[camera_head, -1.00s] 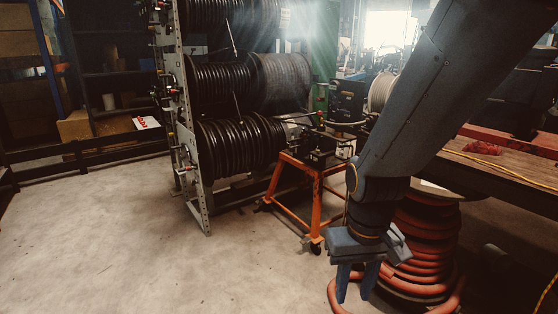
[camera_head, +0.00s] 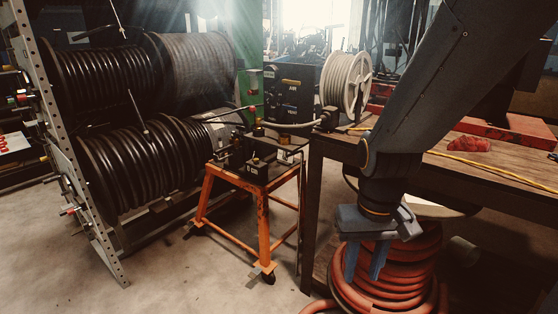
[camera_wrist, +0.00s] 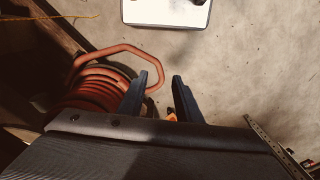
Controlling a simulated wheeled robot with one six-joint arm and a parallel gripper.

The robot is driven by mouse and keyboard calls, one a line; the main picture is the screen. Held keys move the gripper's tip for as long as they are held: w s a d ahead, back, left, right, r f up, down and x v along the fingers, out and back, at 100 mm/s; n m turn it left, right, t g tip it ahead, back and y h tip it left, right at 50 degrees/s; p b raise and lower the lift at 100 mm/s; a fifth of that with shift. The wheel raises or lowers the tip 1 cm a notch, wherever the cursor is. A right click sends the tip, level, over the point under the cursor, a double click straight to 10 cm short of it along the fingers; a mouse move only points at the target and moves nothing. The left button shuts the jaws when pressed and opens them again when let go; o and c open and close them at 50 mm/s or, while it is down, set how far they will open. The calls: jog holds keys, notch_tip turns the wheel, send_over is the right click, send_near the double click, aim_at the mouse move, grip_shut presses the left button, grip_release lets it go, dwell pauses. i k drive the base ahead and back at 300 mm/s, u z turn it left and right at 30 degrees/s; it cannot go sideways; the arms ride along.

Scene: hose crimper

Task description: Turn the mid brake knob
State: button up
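A hose reel rack with an upright perforated metal post (camera_head: 62,130) stands at the left of the head view. Small fittings stick out from its outer side. One cluster with red and green parts (camera_head: 22,98) sits at the middle height, and another with a red tip (camera_head: 70,210) sits lower. I cannot tell for certain which part is the mid brake knob. My gripper (camera_head: 363,266) points down at the right, far from the rack, in front of a coiled red hose.
An orange wheeled stand (camera_head: 262,225) with a black machine stands between the rack and my arm. A wooden workbench (camera_head: 480,180) is at the right, with the red hose coil (camera_head: 400,265) below it. Concrete floor (camera_head: 170,275) is open in front of the rack.

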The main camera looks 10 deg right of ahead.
aim_at(43, 126)
jog(key=z, duration=2.6)
jog(key=k, duration=2.35)
jog(key=u, duration=3.1)
